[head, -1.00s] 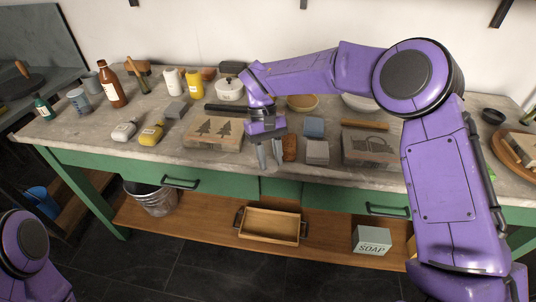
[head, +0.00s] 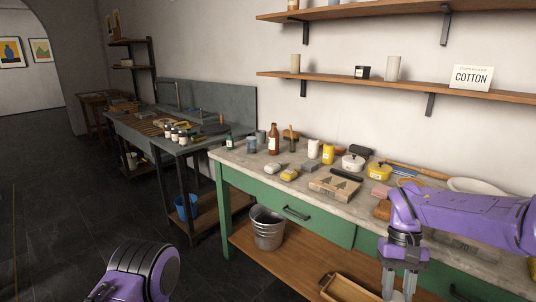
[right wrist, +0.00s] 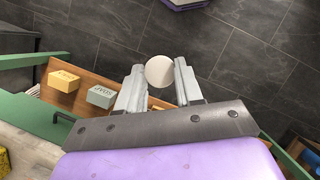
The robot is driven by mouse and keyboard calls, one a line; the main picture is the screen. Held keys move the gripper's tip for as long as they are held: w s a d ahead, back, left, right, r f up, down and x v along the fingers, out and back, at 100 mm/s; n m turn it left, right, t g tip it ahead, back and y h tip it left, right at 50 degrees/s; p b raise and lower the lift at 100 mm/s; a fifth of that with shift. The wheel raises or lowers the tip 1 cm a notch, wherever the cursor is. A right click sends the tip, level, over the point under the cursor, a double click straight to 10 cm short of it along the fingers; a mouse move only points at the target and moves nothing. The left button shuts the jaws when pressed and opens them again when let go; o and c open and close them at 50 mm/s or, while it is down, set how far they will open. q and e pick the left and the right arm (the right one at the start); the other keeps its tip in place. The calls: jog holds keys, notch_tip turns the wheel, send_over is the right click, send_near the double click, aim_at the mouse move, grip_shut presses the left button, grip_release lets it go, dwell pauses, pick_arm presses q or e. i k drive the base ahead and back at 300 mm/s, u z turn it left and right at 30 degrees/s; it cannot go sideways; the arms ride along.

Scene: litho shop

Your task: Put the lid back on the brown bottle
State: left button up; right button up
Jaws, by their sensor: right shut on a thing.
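The brown bottle (head: 273,139), with a pale label, stands upright at the back of the green bench's left part. Its mouth is too small to make out clearly. My right gripper (head: 398,284) hangs at the lower right of the head view, in front of the bench edge and well to the right of the bottle. In the right wrist view my right gripper (right wrist: 159,85) is shut on a round, pale disc, likely the lid (right wrist: 159,71), held at the fingertips above the floor. My left arm shows at the bottom left; its gripper is out of view.
Near the bottle stand a small green bottle (head: 229,141), grey-blue cup (head: 252,145), white jar (head: 313,149) and yellow bottle (head: 328,153). A white sponge-like item (head: 272,168) and yellow one (head: 289,174) lie in front. A stencil box (head: 334,186) lies further right.

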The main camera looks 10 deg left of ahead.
aim_at(274, 134)
jog(key=k, duration=0.25)
jog(key=u, duration=0.85)
jog(key=i, duration=1.3)
jog(key=z, duration=0.3)
